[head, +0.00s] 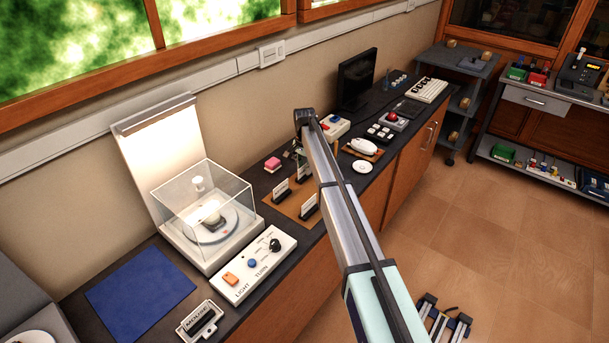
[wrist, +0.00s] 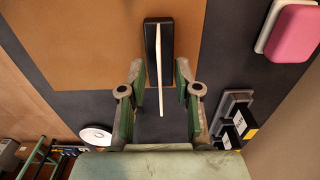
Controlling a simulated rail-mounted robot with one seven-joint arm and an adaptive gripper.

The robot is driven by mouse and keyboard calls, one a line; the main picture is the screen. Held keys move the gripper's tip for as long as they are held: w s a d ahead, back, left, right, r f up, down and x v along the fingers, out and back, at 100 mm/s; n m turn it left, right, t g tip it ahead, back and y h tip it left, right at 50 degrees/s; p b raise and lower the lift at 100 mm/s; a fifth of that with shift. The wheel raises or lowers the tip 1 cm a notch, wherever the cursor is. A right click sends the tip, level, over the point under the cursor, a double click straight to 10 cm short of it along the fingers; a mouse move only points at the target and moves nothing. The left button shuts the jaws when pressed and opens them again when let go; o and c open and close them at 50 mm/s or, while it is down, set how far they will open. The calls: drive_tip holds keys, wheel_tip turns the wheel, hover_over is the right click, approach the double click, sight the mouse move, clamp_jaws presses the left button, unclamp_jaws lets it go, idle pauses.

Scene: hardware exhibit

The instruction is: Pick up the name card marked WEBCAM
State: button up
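Three white name cards in dark stands stand on the counter in the head view: one at left (head: 280,190), one at back (head: 304,171) and one at front (head: 309,206). Their print is too small to read, so I cannot tell which is marked WEBCAM. In the wrist view, a white card (wrist: 159,50) shows edge-on in a black stand (wrist: 151,50) on a brown mat (wrist: 100,45). My gripper (wrist: 160,88) is open, with one finger on each side of the card's line; contact is not visible. In the head view my arm mostly hides the gripper.
A pink block (wrist: 292,32) lies at the upper right in the wrist view, with dark yellow-labelled pieces (wrist: 240,125) below it. A glass case (head: 203,205) and a control panel (head: 250,265) stand left of the cards. A blue mat (head: 140,290) is clear.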

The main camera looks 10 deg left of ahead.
clamp_jaws()
drive_tip(key=shift+r, duration=0.15)
